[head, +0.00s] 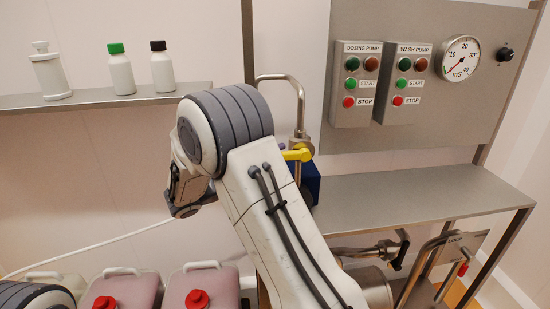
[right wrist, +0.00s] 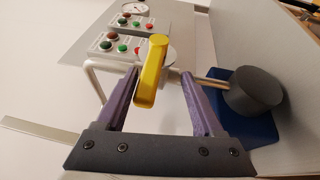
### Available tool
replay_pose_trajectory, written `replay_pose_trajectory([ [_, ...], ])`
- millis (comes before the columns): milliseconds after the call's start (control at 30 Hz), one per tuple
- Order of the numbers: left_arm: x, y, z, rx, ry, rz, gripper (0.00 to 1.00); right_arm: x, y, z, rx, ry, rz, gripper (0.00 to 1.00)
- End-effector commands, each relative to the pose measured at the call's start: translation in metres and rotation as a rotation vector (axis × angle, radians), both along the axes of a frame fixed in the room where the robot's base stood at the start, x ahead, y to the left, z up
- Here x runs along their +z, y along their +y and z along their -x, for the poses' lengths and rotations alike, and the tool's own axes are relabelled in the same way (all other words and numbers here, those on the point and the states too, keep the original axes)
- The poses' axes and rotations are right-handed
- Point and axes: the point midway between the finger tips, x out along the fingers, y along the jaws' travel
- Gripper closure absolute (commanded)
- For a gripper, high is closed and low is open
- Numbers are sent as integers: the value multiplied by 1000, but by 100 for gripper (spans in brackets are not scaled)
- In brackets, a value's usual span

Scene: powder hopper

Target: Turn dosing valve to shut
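The dosing valve's yellow lever handle (head: 298,154) shows just past my right arm in the head view, on a steel pipe (head: 300,110) that bends over at the top. In the right wrist view, the yellow handle (right wrist: 151,72) lies between the two purple fingers of my right gripper (right wrist: 158,82). The fingers are spread, with a gap on each side of the handle. In the head view my own arm hides most of that gripper. My left gripper is out of view.
A blue block (right wrist: 245,118) with a dark grey cylinder (right wrist: 254,92) sits close beside the right gripper. A steel shelf (head: 410,205) is at right, under a pump control panel (head: 440,115). Bottles stand on the left shelf (head: 95,100). Red-capped canisters (head: 128,290) are below.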

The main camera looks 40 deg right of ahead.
Motion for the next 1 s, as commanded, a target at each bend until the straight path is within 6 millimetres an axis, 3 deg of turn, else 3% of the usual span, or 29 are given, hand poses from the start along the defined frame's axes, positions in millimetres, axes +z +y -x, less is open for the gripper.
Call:
replay_pose_trajectory([
  [667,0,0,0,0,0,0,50,3,1,-1,3,-9,2,43],
  [767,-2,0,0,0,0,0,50,2,9,-3,4,-9,3,43],
  [1000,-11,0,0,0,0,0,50,-5,55,-6,8,-9,2,43],
])
